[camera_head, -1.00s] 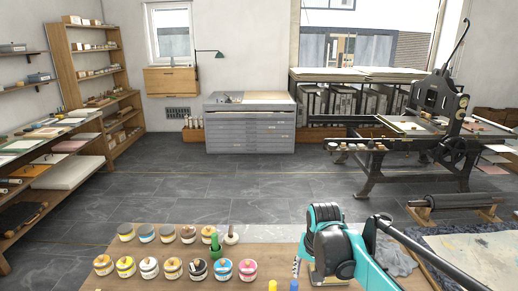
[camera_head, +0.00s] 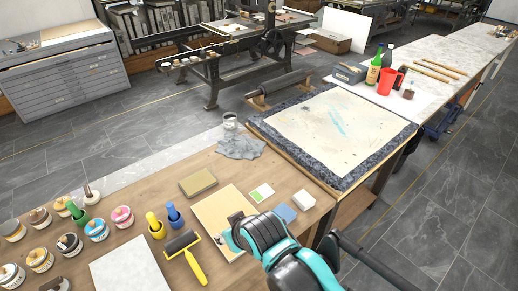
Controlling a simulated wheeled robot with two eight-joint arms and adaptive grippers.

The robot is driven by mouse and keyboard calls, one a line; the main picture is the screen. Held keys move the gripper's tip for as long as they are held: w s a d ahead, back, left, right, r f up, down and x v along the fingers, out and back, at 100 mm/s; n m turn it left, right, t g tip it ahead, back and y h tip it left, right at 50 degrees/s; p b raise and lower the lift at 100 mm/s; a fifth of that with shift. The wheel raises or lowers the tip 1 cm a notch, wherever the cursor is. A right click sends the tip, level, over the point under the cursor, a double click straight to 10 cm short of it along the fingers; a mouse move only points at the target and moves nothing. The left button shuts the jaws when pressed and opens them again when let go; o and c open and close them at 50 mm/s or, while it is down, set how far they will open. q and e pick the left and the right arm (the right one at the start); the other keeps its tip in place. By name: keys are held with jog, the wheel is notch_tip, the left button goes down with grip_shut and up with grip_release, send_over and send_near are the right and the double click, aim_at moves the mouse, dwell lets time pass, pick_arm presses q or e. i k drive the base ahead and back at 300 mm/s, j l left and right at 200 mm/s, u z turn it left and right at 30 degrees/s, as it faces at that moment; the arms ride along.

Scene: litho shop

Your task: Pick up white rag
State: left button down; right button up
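A small white block-like thing (camera_head: 304,200), perhaps a folded white rag, lies near the right front edge of the wooden table. A flat blue-grey piece (camera_head: 285,213) lies just left of it. A crumpled grey cloth (camera_head: 241,147) lies farther back by the table's far edge. My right arm comes in from the lower right, and its black and teal end (camera_head: 240,232) is over the tan board, left of the white thing and apart from it. Its fingers do not show clearly, so I cannot tell whether they are open. My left gripper is out of view.
On the wooden table are a tan board (camera_head: 215,208), a yellow-handled roller (camera_head: 187,256), a sponge-like block (camera_head: 198,183), a white-and-green card (camera_head: 261,193) and several ink jars at left. A litho stone (camera_head: 335,127) stands behind at right.

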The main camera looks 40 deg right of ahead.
aim_at(303, 200)
jog(key=l+z, duration=0.25)
jog(key=z, duration=0.2)
jog(key=l+z, duration=0.2)
jog(key=z, duration=0.25)
jog(key=l+z, duration=0.25)
jog(key=z, duration=0.25)
